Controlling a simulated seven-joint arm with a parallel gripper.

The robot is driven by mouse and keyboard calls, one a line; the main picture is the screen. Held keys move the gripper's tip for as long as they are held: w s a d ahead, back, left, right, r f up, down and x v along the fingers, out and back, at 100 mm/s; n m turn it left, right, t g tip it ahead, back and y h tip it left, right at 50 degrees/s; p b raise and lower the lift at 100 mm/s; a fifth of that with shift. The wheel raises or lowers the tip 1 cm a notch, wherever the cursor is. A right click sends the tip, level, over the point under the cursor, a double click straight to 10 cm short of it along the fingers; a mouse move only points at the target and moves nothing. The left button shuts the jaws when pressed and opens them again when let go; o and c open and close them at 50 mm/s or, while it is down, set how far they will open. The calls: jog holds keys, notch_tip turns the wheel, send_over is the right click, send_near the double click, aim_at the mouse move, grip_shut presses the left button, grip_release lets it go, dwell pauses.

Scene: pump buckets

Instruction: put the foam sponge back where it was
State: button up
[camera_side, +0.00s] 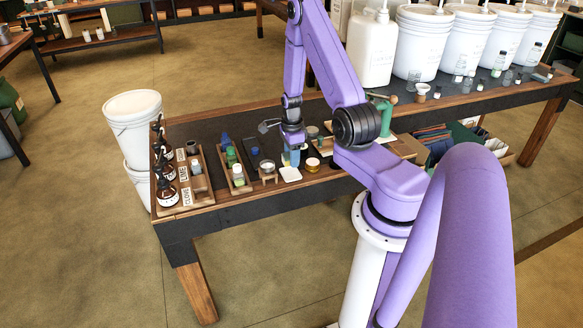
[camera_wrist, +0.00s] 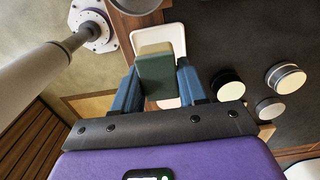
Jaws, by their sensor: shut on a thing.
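The foam sponge (camera_wrist: 155,68) is a small block, green with a yellowish-tan end. My gripper (camera_wrist: 158,70) has its blue fingers on either side of the sponge, shut on it. A white square dish (camera_wrist: 177,36) lies beyond the sponge in the wrist view, partly hidden by it. In the side view my gripper (camera_side: 291,155) points down just above the white dish (camera_side: 290,175) on the dark bench. The sponge is small there and mostly hidden by the fingers. I cannot tell whether the sponge touches the dish.
Left of my gripper stand a tray with small bottles (camera_side: 237,176) and a rack of brown pump bottles (camera_side: 167,185). A small amber jar (camera_side: 312,165) is close on the right. Several white buckets (camera_side: 420,42) line the bench farther right. In the wrist view, round lids (camera_wrist: 286,77) lie to the right.

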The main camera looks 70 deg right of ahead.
aim_at(292, 173)
jog(key=shift+f, duration=2.15)
jog(key=o, duration=1.1)
jog(key=shift+f, duration=0.15)
